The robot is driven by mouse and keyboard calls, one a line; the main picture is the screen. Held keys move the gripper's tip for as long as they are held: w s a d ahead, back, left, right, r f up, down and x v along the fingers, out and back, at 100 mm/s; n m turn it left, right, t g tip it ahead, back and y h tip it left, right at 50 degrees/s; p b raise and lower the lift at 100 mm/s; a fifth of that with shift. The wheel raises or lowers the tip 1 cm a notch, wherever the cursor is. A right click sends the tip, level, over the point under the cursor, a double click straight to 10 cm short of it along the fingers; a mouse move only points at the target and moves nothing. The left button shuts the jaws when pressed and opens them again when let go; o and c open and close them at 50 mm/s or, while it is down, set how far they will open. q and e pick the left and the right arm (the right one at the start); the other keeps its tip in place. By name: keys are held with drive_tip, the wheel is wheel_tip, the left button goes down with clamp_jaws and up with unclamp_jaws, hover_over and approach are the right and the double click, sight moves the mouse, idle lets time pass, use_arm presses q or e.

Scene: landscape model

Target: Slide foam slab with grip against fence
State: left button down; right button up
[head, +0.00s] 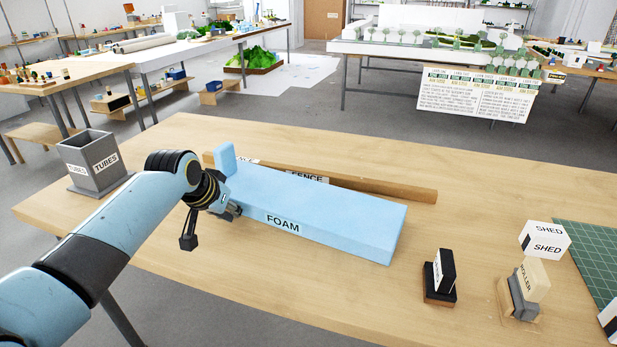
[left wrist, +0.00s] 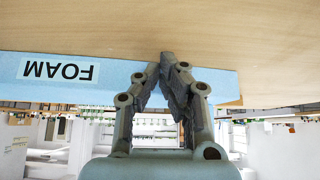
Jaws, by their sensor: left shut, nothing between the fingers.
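The light blue foam slab (head: 315,208), labelled FOAM, lies flat on the wooden table. A small blue upright grip (head: 225,160) stands at its far left end. The wooden fence (head: 390,188), labelled FENCE, runs behind the slab. Near the right end a narrow wedge of table shows between slab and fence; further left the slab hides whether they touch. My left gripper (head: 236,211) is shut and empty, low at the slab's near left end. In the left wrist view the closed fingertips (left wrist: 166,58) overlap the slab (left wrist: 115,68); contact cannot be told. My right gripper is out of view.
A grey TUBES holder (head: 93,163) stands at the table's left end. A dark block on a stand (head: 441,275), a ROLLER block (head: 530,280), a white SHED block (head: 545,240) and a green cutting mat (head: 590,250) are at the right. The table in front of the slab is clear.

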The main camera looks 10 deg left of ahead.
use_arm(q)
drive_tip(key=shift+w+d+b, duration=0.1)
drive_tip(key=shift+w+b, duration=0.55)
drive_tip(key=shift+w, duration=0.6)
drive_tip(key=shift+s+r+p, duration=0.1)
drive_tip(key=shift+s+p, duration=0.65)
drive_tip(key=shift+p, duration=0.05)
drive_tip(key=shift+s+p, duration=0.7)
drive_tip(key=shift+s, duration=0.15)
wheel_tip(320, 180, up, 8)
drive_tip(key=p, duration=0.8)
